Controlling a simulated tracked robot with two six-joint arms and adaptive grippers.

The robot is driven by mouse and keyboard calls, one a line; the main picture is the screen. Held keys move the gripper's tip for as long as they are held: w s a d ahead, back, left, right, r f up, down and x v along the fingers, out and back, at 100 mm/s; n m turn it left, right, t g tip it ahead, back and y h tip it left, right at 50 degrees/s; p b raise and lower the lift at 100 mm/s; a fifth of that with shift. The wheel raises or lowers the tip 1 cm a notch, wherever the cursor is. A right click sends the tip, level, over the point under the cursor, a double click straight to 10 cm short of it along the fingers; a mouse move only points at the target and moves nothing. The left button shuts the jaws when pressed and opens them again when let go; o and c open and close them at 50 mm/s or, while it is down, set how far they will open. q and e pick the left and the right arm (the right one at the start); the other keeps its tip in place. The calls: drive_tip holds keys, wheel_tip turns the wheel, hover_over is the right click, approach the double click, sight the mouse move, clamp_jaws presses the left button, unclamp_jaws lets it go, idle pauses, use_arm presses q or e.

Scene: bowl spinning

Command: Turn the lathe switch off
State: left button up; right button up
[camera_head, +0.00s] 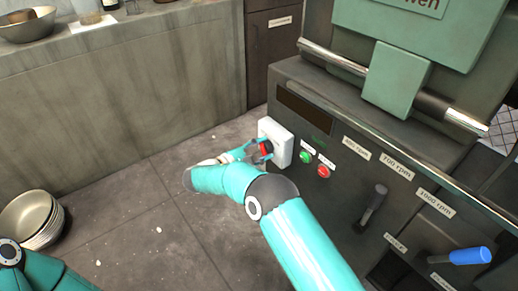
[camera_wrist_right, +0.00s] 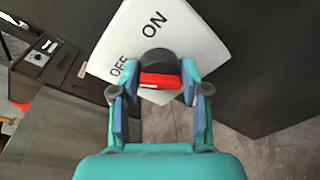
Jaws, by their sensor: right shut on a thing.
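The lathe switch has a white plate (camera_head: 281,139) on the left end of the dark lathe's front. In the right wrist view the plate (camera_wrist_right: 193,38) carries the words ON and OFF, and is tilted in the picture. Its dark round knob with a red grip (camera_wrist_right: 160,80) stands out from the plate. My right gripper (camera_head: 263,150) reaches the switch from the left. In the right wrist view its fingers (camera_wrist_right: 160,84) are shut on the red grip, one on each side. My left gripper is out of view; only part of my left arm shows at the lower left.
A green button (camera_head: 305,157) and a red button (camera_head: 323,171) sit just right of the switch. A dark lever (camera_head: 373,205) and a blue-handled lever (camera_head: 470,256) project farther right. Stacked bowls (camera_head: 32,218) are at the left.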

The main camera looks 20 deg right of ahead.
drive_tip(key=shift+d+f+n+g, duration=0.2)
drive_tip(key=shift+n+g, duration=0.1)
drive_tip(key=shift+n, duration=0.6)
drive_tip(key=shift+p, duration=0.3)
drive_tip(key=shift+s+f+n, duration=0.1)
drive_tip(key=shift+n, duration=0.2)
drive_tip(key=o, duration=1.1)
drive_tip(key=shift+a, duration=0.1)
drive_tip(key=shift+a, duration=0.1)
drive_tip(key=shift+a, duration=0.2)
drive_tip(key=v, duration=1.1)
drive_tip(key=shift+a, duration=0.25)
